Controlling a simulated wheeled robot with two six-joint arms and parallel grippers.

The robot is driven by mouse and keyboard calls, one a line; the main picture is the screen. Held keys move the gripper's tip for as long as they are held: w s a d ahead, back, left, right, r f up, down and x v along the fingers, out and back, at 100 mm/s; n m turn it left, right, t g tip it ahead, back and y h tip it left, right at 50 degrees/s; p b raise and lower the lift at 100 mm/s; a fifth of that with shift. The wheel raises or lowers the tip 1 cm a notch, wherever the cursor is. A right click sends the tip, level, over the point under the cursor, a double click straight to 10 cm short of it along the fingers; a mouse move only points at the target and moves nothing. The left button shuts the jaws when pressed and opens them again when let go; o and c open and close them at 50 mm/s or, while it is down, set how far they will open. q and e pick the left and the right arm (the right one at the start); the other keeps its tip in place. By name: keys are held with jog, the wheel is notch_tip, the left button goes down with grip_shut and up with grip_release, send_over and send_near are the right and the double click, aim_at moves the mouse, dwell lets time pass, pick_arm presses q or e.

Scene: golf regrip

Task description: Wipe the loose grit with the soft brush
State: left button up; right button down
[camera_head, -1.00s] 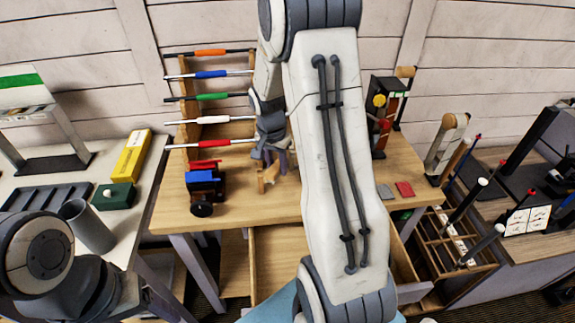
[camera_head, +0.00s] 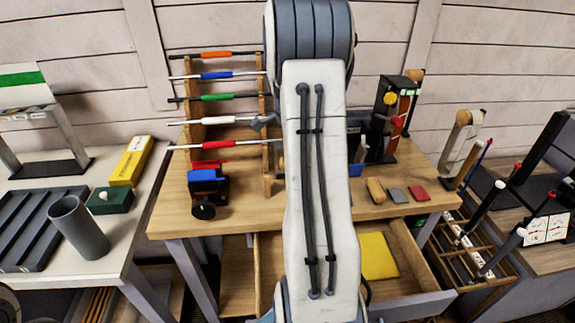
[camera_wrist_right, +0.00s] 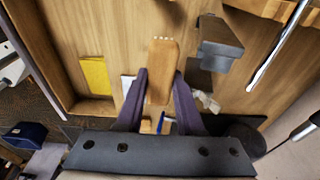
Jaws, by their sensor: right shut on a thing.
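My right gripper (camera_wrist_right: 160,92) is shut on a wooden, rounded block that looks like the soft brush (camera_wrist_right: 161,68), with small white tufts at its far end. One purple finger stands on each side of it. In the head view my right arm hides this gripper and what it holds. I cannot make out loose grit in any view. My left gripper is out of view.
A rack with several clubs (camera_head: 215,121) stands on the wooden bench (camera_head: 250,210). A tan block (camera_head: 376,190), a grey block (camera_head: 397,195) and a red block (camera_head: 419,192) lie at the right. An open drawer (camera_head: 410,303) holds a yellow cloth (camera_head: 378,256).

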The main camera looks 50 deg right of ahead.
jog(key=shift+f+b, duration=2.4)
jog(key=shift+f, duration=0.55)
jog(key=shift+f+b, duration=0.6)
jog(key=shift+f, duration=0.3)
jog(key=shift+s, duration=0.1)
jog(key=shift+s+a+r+b, duration=0.15)
jog(key=shift+s+a+b, duration=0.25)
jog(key=shift+s+a, duration=1)
jog(key=shift+s, duration=0.1)
jog(key=shift+d, duration=0.1)
jog(key=shift+w+d+f+p, duration=0.2)
jog(key=shift+w+d+p, duration=0.4)
jog(key=shift+w+d, duration=0.35)
jog(key=shift+w+d+f, duration=0.1)
jog(key=shift+w+d, duration=0.1)
jog(key=shift+w, duration=0.3)
jog(key=shift+f, duration=0.1)
